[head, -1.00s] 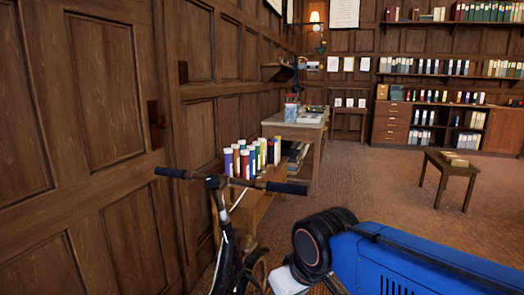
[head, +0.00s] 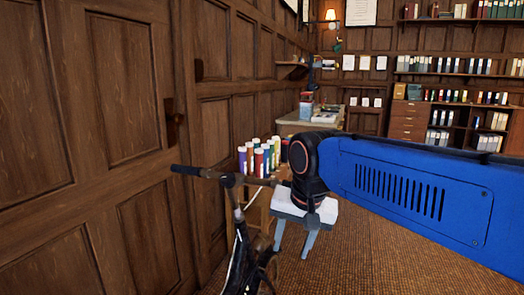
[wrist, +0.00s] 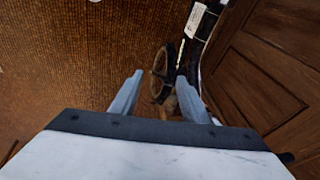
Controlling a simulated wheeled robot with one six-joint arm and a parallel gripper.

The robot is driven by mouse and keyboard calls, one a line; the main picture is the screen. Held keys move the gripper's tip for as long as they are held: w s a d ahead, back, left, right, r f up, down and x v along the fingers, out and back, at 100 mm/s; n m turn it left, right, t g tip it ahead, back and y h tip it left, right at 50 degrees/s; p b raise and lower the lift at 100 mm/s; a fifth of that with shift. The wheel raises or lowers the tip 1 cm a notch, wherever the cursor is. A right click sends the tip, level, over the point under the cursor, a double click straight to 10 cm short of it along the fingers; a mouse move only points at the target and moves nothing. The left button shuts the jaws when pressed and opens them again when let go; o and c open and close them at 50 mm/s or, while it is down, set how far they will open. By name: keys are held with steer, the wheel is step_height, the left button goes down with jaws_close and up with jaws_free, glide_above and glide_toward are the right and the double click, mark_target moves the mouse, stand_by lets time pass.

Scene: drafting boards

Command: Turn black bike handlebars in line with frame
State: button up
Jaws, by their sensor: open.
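The black bike handlebars (head: 205,173) run left to right across the bike, with the left grip near the wooden door. Their right side is partly hidden behind my arm. The bike's dark frame (head: 240,262) is below them and also shows in the wrist view (wrist: 196,38), with a white label on it. My gripper (head: 296,238) is open and empty, to the right of the handlebar stem, fingers pointing down. In the wrist view my gripper (wrist: 162,82) has its fingers apart above the floor, the right one in front of bike parts. No contact with the handlebars is visible.
A panelled wooden wall with a door (head: 125,90) stands close on the left. Several coloured tubes (head: 258,156) stand in a box behind the bike. A desk (head: 325,118) is further back. Carpet floor (head: 370,255) is open to the right.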

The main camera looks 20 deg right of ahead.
mark_target(262, 182)
steer(key=w+r+m+g, duration=0.1)
steer(key=w+r+m, duration=0.4)
steer(key=w+m, duration=0.1)
steer(key=w+d+r+m+g, duration=0.1)
steer(key=w+r+m, duration=0.5)
steer(key=w+m, duration=0.1)
steer(key=w+r+m+g, duration=0.1)
steer(key=w+r+m, duration=0.5)
steer(key=w, duration=0.1)
steer(key=shift+d+r, duration=0.15)
steer(key=shift+f, duration=5.05)
jaws_close()
